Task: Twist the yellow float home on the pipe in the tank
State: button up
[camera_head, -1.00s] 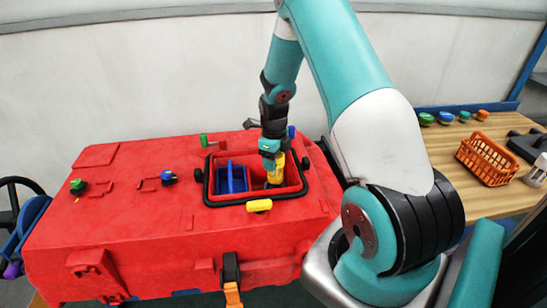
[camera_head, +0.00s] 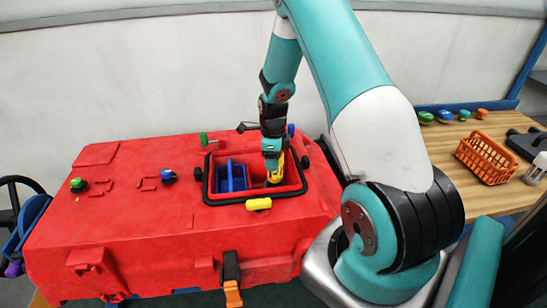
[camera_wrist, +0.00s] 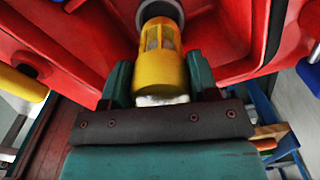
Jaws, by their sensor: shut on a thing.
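The yellow float (camera_wrist: 160,62) is a ribbed cylinder with slots and a white near end. It is between the two teal fingers of my gripper (camera_wrist: 160,82), which is shut on it. Its far end meets the grey pipe (camera_wrist: 157,8) in the wrist view; I cannot tell how far it is seated. In the head view my gripper (camera_head: 272,155) reaches down into the open tank (camera_head: 240,201) with the float (camera_head: 274,176) partly hidden below it. The pipe is hidden in the head view.
A blue divided caddy (camera_head: 230,177) stands in the left of the opening. A black rail frames the opening, with a yellow cylinder (camera_head: 258,204) at its front. Green and blue knobs sit on the red top. An orange basket (camera_head: 486,158) is on the bench at right.

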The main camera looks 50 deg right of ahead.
jog(key=shift+n, duration=0.8)
jog(key=n, duration=0.2)
jog(key=shift+n, duration=0.3)
jog(key=shift+f, duration=0.2)
jog(key=shift+a+f+b, duration=0.1)
jog(key=shift+f+b, duration=0.2)
jog(key=shift+f, duration=0.2)
jog(key=shift+f, duration=0.15)
jog(key=shift+f+b, duration=0.45)
jog(key=shift+f, duration=0.1)
